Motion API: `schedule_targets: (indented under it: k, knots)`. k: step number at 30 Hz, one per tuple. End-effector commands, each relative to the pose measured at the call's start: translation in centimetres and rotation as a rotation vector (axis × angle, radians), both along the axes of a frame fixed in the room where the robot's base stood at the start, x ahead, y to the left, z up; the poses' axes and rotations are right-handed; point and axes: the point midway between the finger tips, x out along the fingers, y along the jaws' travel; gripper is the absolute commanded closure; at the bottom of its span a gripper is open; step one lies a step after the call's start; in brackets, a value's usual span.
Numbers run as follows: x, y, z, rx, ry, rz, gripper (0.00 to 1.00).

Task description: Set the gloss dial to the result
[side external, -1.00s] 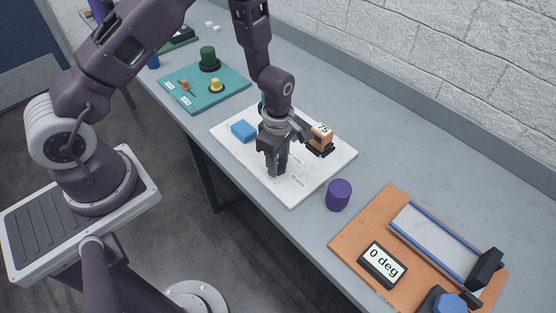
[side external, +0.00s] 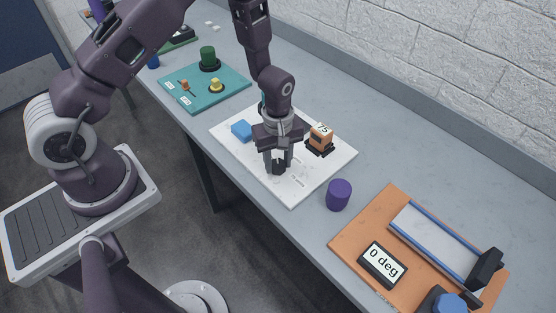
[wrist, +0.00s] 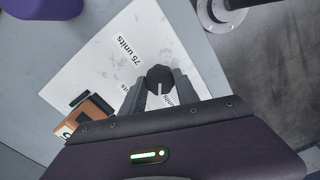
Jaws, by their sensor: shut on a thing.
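A black dial knob (wrist: 160,76) with a pale pointer line sits on the white board (side external: 310,185). My gripper (side external: 279,167) is over the front part of the board, pointing down, with its fingers shut on the knob; the wrist view shows a finger on each side of it. Printed "75 units" text shows on the board in the wrist view, and another label is partly hidden by my fingers. An orange meter (side external: 320,138) reading 75 stands on a black base at the board's back right; it also shows in the wrist view (wrist: 91,110).
A blue block (side external: 242,130) lies on the board's left. A purple cylinder (side external: 339,195) stands just right of the board. An orange board (side external: 345,243) with a "0 deg" display (side external: 382,265) is at right, a teal board (side external: 178,78) at back left.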

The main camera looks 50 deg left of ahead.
Motion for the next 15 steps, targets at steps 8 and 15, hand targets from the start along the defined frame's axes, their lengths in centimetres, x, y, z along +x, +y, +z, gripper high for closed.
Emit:
schedule_targets:
  k: [8,15]
  knots:
    - [0.08,0.04,0.07,0.000,-0.002,-0.257,1.00]
    - [0.11,0.08,0.07,0.000,-0.001,-0.485,1.00]
